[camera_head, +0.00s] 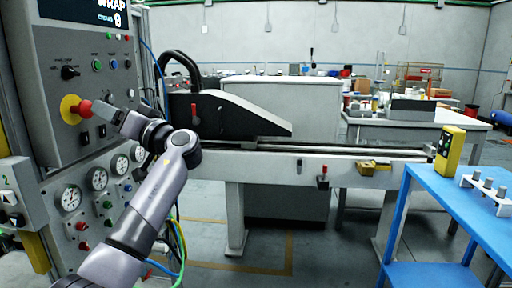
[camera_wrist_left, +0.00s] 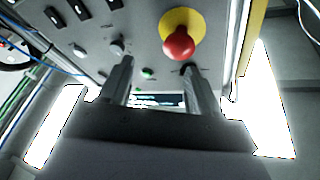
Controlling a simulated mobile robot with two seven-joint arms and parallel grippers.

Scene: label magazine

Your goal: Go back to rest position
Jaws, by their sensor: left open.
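My left gripper (camera_head: 97,108) is raised in front of the grey control panel (camera_head: 45,110) at the left. Its fingertips are close to a red mushroom button on a yellow ring (camera_head: 70,110); I cannot tell whether they touch it. In the left wrist view the gripper's two fingers (camera_wrist_left: 156,75) stand apart with nothing between them. The red button (camera_wrist_left: 179,42) shows above the right finger there. My right gripper is in neither view.
A machine bench with a rail (camera_head: 340,150) runs across the middle. A blue table (camera_head: 460,210) at the right holds a yellow device (camera_head: 449,150) and a grey block with pegs (camera_head: 487,190). Gauges (camera_head: 97,178) and knobs line the lower left panel. Floor in front of the bench is clear.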

